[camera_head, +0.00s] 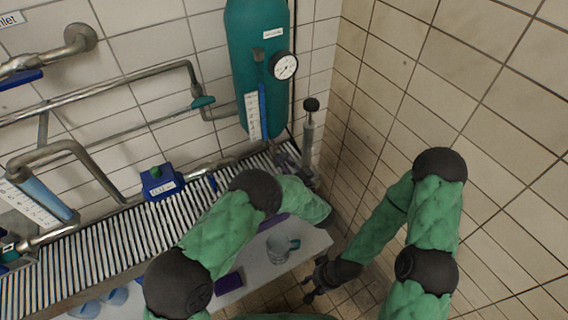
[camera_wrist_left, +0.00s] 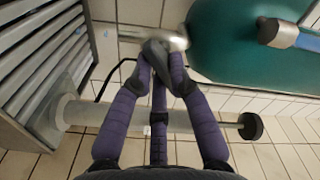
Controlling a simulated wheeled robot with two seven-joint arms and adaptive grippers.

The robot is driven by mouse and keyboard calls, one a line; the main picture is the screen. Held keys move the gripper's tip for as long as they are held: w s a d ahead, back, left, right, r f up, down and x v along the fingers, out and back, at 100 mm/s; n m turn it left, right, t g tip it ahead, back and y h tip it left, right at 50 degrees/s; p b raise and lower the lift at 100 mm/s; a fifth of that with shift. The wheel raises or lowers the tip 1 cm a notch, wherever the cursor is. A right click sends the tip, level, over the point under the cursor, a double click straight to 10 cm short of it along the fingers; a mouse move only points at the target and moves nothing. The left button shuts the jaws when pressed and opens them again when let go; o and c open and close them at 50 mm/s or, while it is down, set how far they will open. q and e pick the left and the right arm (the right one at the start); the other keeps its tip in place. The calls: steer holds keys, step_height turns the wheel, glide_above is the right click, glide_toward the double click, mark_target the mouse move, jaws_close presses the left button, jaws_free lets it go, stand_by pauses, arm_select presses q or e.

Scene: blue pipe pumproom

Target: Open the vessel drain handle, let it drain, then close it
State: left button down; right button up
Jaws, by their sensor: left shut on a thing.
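The teal vessel (camera_head: 258,40) stands against the tiled wall at the upper middle, and its rounded lower end (camera_wrist_left: 235,45) fills the upper right of the left wrist view. A silver drain pipe (camera_wrist_left: 175,38) joins it there. My left gripper (camera_wrist_left: 160,68) is shut on the dark drain handle (camera_wrist_left: 155,48) at this pipe. The fingers cover most of the handle, so its exact angle is hard to tell. In the head view my left gripper (camera_head: 288,158) is small and partly hidden by my arm. My right gripper (camera_head: 310,288) is empty, fingers apart, low beside the bench.
A gauge (camera_head: 284,65) and a sight glass (camera_head: 262,112) with a blue column are on the vessel. A grey post with a black knob (camera_head: 310,105) stands close by. A slatted grating (camera_head: 110,240) runs along the wall. A clear jug (camera_head: 278,249) stands on the pale bench (camera_head: 310,242).

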arm_select(q)
steer(key=n+b, duration=0.2)
steer(key=n, duration=0.8)
steer(key=shift+d+n, duration=0.1)
steer(key=shift+n, duration=0.5)
steer(key=c, duration=1.2)
jaws_free()
steer(key=shift+r, duration=0.1)
steer(key=shift+r, duration=0.15)
step_height(320, 180, up, 10)
steer(key=shift+f, duration=0.15)
